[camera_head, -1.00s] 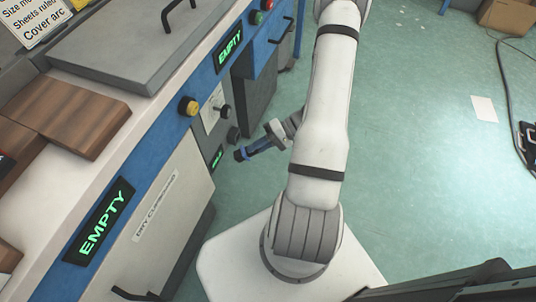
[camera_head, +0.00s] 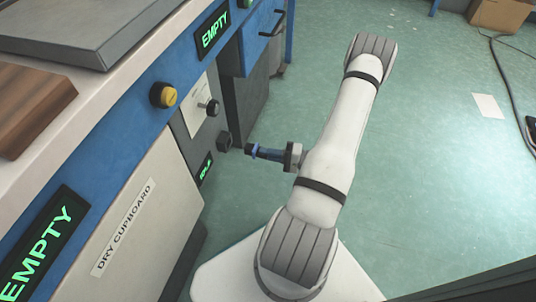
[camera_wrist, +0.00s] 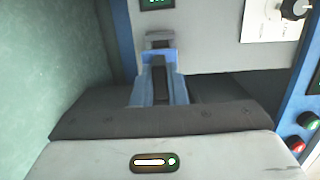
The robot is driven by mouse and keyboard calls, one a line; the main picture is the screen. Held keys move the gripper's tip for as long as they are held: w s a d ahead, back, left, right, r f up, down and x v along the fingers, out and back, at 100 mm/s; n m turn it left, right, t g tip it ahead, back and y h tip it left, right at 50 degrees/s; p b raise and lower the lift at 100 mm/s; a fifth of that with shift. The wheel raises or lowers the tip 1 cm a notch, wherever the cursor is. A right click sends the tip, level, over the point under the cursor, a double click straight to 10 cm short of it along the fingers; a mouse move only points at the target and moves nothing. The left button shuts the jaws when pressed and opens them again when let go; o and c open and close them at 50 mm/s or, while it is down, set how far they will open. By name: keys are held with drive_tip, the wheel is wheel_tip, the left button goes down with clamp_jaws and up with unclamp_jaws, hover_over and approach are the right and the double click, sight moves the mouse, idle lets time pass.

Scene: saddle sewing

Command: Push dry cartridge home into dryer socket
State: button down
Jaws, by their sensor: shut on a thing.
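My gripper (camera_head: 285,156) is shut on a blue and dark cartridge (camera_head: 263,152), which lies roughly level and points left toward the grey machine front. In the wrist view the blue cartridge (camera_wrist: 160,85) extends straight ahead from the dark palm. A dark protruding block (camera_head: 224,141) on the machine front, which may be the dryer socket, stands just left of the cartridge tip with a visible gap in the head view. In the wrist view a grey block (camera_wrist: 160,39) is in line beyond the blue part; I cannot tell whether it is socket or cartridge end.
A black knob (camera_head: 212,107) and white label sit above the block, and a small green display (camera_head: 205,168) is beside it. The dry cupboard door (camera_head: 140,225) is at lower left. Red and green buttons (camera_wrist: 302,133) show at right in the wrist view. The floor at right is open.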

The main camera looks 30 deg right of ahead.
sight(257, 150)
drive_tip(key=shift+d+f, duration=0.1)
drive_tip(key=shift+b+x, duration=0.4)
drive_tip(key=shift+x, duration=2.1)
drive_tip(key=shift+w+d+b, duration=0.15)
drive_tip(key=shift+w+b, duration=0.05)
drive_tip(key=shift+b, duration=0.25)
drive_tip(key=shift+x, duration=1.9)
drive_tip(key=shift+w+d, duration=0.15)
drive_tip(key=shift+w, duration=0.05)
drive_tip(key=c, duration=1.4)
unclamp_jaws()
drive_tip(key=shift+o, duration=0.2)
drive_tip(key=p+v, duration=0.1)
drive_tip(key=v, duration=0.5)
drive_tip(key=shift+s+d+p, duration=0.15)
drive_tip(key=shift+d+p, duration=0.05)
drive_tip(key=shift+p, duration=0.15)
drive_tip(key=shift+s+d, duration=0.5)
